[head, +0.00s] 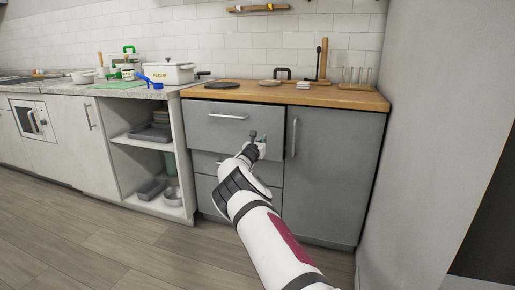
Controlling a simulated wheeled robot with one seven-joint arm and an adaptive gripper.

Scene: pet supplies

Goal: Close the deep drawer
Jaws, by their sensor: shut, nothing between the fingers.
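A grey drawer stack stands under the wooden counter. Its top drawer (225,122) has a tall front with a horizontal bar handle and seems to stand slightly proud of the fronts below. A middle drawer (204,164) and a bottom drawer (209,192) sit beneath it, partly hidden by my arm. My gripper (253,134) is shut and empty, in front of the top drawer's lower right part. I cannot tell whether it touches the drawer front. The pictures do not make clear which drawer is the deep one.
A grey cabinet door (333,170) with a vertical handle is right of the drawers. An open shelf unit (118,173) with trays and bowls is at left. The wooden counter (350,97) holds small items. A wall (428,150) bounds the right; floor (120,255) at front left is clear.

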